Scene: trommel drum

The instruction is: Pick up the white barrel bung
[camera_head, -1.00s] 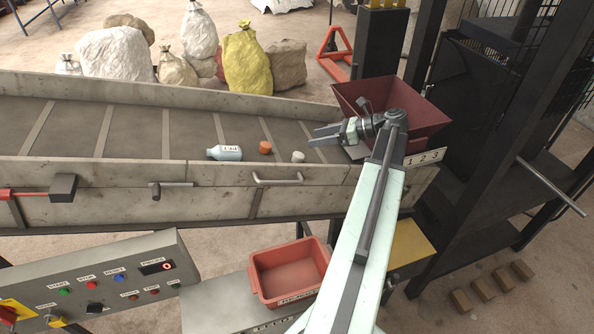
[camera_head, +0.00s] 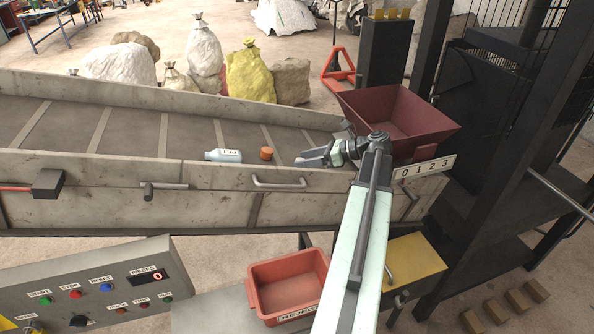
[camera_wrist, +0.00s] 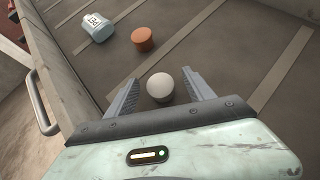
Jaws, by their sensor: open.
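The white barrel bung (camera_wrist: 160,86) lies on the conveyor belt in the wrist view, between the two open fingers and close to their tips. My gripper (camera_wrist: 158,82) is open around it, with a gap to each finger. In the head view my gripper (camera_head: 308,158) is low over the belt near its front wall, and the bung is hidden there. Whether the fingers touch the belt I cannot tell.
An orange cap (camera_head: 266,153) and a pale blue bottle (camera_head: 223,156) lie on the belt to the left. The conveyor's front wall (camera_head: 225,174) runs close to my gripper. A dark red hopper (camera_head: 400,115) stands right. A red reject bin (camera_head: 285,280) sits below.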

